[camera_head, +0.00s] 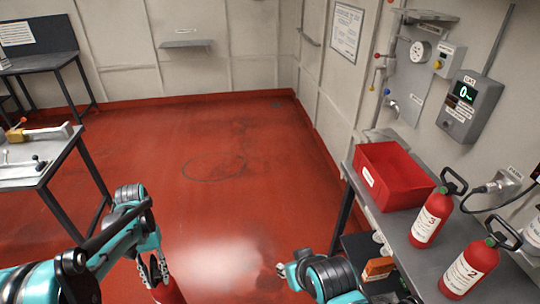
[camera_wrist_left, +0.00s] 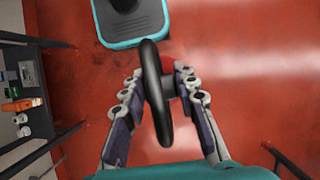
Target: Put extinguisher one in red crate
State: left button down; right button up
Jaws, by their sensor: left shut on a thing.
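My left gripper (camera_head: 155,271) hangs low over the red floor in the head view, shut on an extinguisher. Only a bit of the extinguisher's red body (camera_head: 168,291) shows, at the bottom edge. In the left wrist view, its black ring handle (camera_wrist_left: 150,95) stands between the fingers of my left gripper (camera_wrist_left: 160,92). Its label is hidden, so I cannot read its number. The red crate (camera_head: 376,190) sits on the grey bench at the right, well away from this gripper.
Extinguisher 3 (camera_head: 430,220) and extinguisher 2 (camera_head: 467,272) stand upright on the grey bench (camera_head: 415,262), in front of the crate. An orange box (camera_head: 378,268) is on a lower shelf. Another table (camera_head: 38,172) stands at the left. The floor between is clear.

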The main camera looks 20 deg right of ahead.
aim_at(390, 174)
jog(key=i+j, duration=0.1)
jog(key=i, duration=2.55)
jog(key=i+l+z, duration=0.1)
jog(key=z, duration=1.1)
jog(key=j+z, duration=0.1)
jog(key=z, duration=1.35)
jog(key=i+j, duration=0.05)
